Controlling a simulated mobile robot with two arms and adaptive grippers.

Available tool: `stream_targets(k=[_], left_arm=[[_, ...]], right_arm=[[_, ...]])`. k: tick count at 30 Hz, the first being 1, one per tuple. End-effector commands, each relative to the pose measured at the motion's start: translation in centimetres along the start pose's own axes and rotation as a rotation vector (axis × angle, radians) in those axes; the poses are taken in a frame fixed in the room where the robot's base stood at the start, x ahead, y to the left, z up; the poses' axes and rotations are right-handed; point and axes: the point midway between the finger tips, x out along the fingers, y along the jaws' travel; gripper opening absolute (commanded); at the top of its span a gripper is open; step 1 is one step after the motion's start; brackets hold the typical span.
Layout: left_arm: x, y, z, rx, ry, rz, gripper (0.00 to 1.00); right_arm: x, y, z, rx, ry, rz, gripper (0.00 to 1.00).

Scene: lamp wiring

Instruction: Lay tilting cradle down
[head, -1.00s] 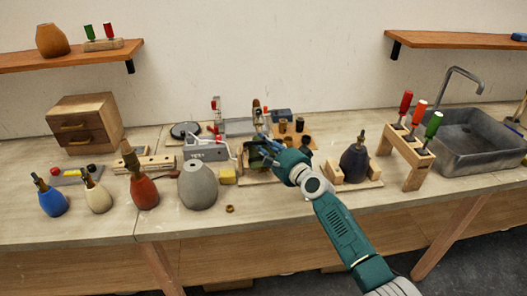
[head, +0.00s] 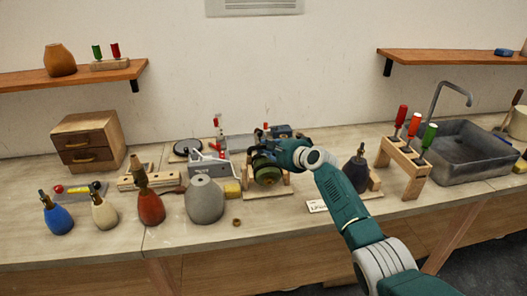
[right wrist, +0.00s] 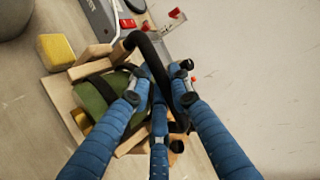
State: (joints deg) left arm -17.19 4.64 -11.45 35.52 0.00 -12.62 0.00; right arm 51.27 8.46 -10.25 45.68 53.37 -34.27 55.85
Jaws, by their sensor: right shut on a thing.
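The tilting cradle (head: 265,170) is a green rounded part with dark bands on a wooden stand, on the middle of the bench. It also shows in the right wrist view as a green body (right wrist: 95,94) with a curved black bar (right wrist: 150,55) above it. My right gripper (head: 283,157) reaches over it from the right. In the right wrist view the blue fingers (right wrist: 160,90) are shut around the black bar. The fingers and arm hide part of the cradle. My left gripper is not in view.
A yellow sponge (head: 232,188) and a grey lamp body (head: 204,199) stand left of the cradle. A dark lamp body (head: 356,172) is to the right, behind my arm. A white card (head: 317,206) and a brass ring (head: 237,222) lie in front. The bench's front strip is mostly clear.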

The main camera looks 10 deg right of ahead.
Motion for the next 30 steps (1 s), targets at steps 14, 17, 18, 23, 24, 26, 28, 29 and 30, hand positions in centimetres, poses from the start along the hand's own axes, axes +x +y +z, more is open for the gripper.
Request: stream_targets(k=[14,17,18,23,24,26,28,29,30], left_arm=[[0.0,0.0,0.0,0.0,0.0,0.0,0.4],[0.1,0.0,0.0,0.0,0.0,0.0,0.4],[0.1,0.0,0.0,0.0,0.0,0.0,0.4],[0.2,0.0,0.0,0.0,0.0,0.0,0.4],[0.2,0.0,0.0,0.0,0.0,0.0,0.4],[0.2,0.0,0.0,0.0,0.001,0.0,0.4],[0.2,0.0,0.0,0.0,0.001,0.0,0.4],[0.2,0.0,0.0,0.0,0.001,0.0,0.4],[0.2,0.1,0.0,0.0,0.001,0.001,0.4]], right_arm=[[0.9,-1.6,-1.0,0.07,0.001,0.147,0.0],[1.1,-1.7,-1.0,0.077,0.0,0.165,0.0],[1.1,-1.7,-1.0,0.08,0.001,0.171,0.0],[1.2,-1.7,-1.1,0.086,0.002,0.188,0.0],[1.2,-1.7,-1.1,0.087,0.002,0.19,0.0],[1.2,-1.7,-1.2,0.088,0.002,0.193,0.0],[1.2,-1.8,-1.2,0.088,0.002,0.194,0.0],[1.2,-1.8,-1.2,0.088,0.002,0.194,0.0],[1.2,-1.8,-1.2,0.088,0.002,0.194,0.0]])
